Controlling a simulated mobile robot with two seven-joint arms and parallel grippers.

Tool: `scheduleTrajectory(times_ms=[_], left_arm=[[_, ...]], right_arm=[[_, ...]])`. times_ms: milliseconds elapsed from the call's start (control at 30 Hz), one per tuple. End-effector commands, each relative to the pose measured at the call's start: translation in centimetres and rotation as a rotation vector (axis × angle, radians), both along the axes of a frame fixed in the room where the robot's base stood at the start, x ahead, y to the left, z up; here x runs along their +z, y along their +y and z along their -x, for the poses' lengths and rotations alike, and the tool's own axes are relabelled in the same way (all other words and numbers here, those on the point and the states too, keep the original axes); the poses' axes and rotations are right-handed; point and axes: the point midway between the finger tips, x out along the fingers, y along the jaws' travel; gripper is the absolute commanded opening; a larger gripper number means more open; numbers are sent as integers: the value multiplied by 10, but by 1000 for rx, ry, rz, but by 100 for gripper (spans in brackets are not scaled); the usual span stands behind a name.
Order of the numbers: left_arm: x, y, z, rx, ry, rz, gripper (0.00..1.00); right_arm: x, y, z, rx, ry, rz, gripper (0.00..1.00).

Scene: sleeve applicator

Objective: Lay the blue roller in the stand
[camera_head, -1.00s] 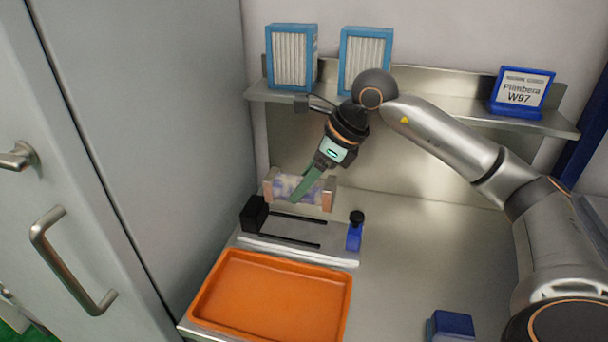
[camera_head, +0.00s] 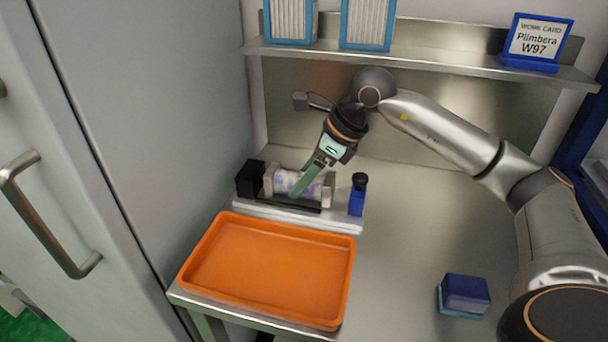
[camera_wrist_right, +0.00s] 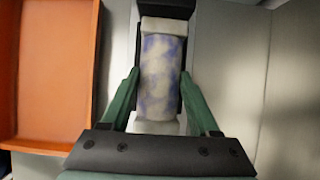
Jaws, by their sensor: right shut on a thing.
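The blue roller (camera_head: 283,181), pale with blue patches and whitish ends, lies level at the stand (camera_head: 300,221), between its black end block (camera_head: 248,179) and blue post (camera_head: 358,196). My right gripper (camera_head: 296,193) is shut on the roller around its middle, coming down from above at a slant. In the right wrist view the roller (camera_wrist_right: 162,84) runs lengthwise between the two green fingers. The head view does not show clearly whether the roller rests on the stand's rails or is held just above them. My left gripper is not in view.
An empty orange tray (camera_head: 265,265) stands in front of the stand. A small blue block (camera_head: 465,292) lies at the right of the bench. A shelf (camera_head: 420,57) above carries filter boxes and a work card (camera_head: 538,42). A grey cabinet (camera_head: 150,120) borders the left.

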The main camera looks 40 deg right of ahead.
Motion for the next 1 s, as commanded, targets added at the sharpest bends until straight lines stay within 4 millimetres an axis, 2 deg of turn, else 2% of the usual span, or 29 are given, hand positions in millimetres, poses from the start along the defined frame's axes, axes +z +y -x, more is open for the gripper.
scheduleTrajectory(times_ms=[367, 400, 667, 1000], left_arm=[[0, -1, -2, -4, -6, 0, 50], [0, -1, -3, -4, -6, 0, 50], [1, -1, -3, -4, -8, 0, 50], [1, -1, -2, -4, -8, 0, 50]], right_arm=[[-1, 0, 0, 0, -4, 0, 0], [-1, 0, 0, 0, -4, 0, 66], [-2, 0, 0, 0, -1, 0, 95], [1, -2, 1, 0, 0, 1, 97]])
